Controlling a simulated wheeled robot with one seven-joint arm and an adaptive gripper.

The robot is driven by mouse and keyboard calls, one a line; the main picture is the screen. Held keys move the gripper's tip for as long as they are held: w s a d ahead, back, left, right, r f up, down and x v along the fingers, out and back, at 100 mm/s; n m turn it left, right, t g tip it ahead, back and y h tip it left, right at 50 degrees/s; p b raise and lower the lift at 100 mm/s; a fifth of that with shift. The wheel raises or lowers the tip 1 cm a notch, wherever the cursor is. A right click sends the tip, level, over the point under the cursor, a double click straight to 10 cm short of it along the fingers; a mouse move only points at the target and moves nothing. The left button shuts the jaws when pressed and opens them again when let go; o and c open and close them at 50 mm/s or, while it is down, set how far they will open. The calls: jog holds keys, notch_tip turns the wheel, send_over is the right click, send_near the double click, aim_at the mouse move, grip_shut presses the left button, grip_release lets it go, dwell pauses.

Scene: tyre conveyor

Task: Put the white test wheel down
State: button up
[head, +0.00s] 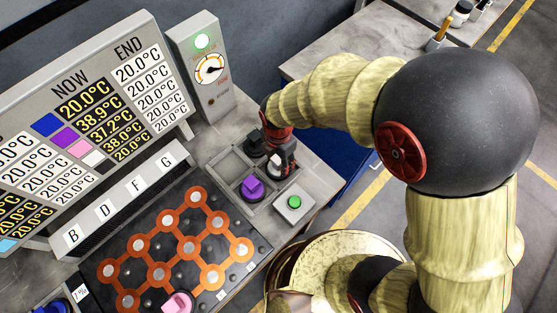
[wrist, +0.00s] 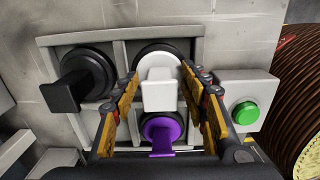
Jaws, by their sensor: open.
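The white test wheel (wrist: 160,92), a black disc with a white handle, sits in the upper right compartment of the grey holder (wrist: 112,50). My gripper (wrist: 158,118) is open, with one yellow finger on each side of the white handle; I cannot tell whether either finger touches it. In the head view the white wheel (head: 284,158) is partly hidden by my gripper (head: 280,148) and its black parts.
A black wheel (wrist: 85,80) is in the upper left compartment, and a purple wheel (wrist: 163,130) sits just below the white one. A green button (wrist: 245,113) is close on the right. The board with orange tracks (head: 180,240) lies left of the holder.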

notch_tip(320, 180, up, 12)
jog(key=shift+r+p, duration=0.25)
jog(key=shift+p, duration=0.95)
jog(key=s+d+r+m+t, duration=0.2)
jog(key=d+r+m, duration=0.7)
jog(key=m, duration=0.5)
jog(key=s+d+r+m+t, duration=0.3)
jog(key=s+d+r+m, duration=0.2)
jog(key=d+r+m, duration=0.5)
jog(key=d+m, duration=0.3)
jog(key=shift+s+d+m+t, duration=0.25)
jog(key=shift+d+m+t, duration=0.05)
jog(key=shift+d+m, duration=0.1)
